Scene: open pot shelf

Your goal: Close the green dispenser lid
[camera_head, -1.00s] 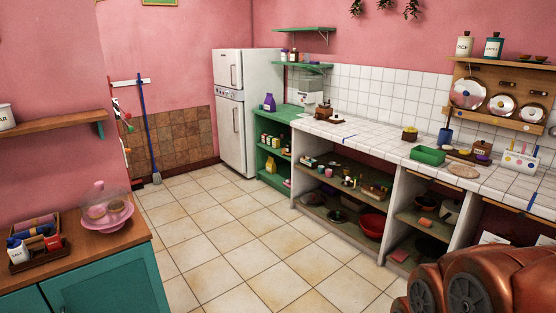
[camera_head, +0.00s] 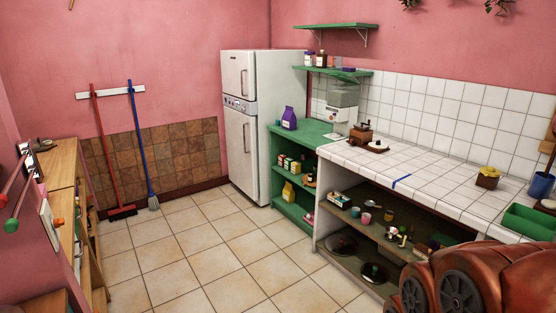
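A dispenser with a white lower body (camera_head: 338,115) and a clear upper container (camera_head: 344,92) is in the far corner, against the tiled wall. It is just below the green wall shelf, where the green cabinet meets the tiled counter. I cannot make out a green lid on it or tell whether it is open; that part is too small. My gripper is not in view. Only reddish-brown parts of my own arm show at the bottom right, well apart from the dispenser.
The green cabinet (camera_head: 290,205) bears a purple package (camera_head: 289,118). A grinder (camera_head: 363,134) stands near the dispenser on the white-tiled counter (camera_head: 400,165). A green wall shelf (camera_head: 352,72) is close above. A fridge (camera_head: 262,125) stands left. The tiled floor (camera_head: 215,255) is clear.

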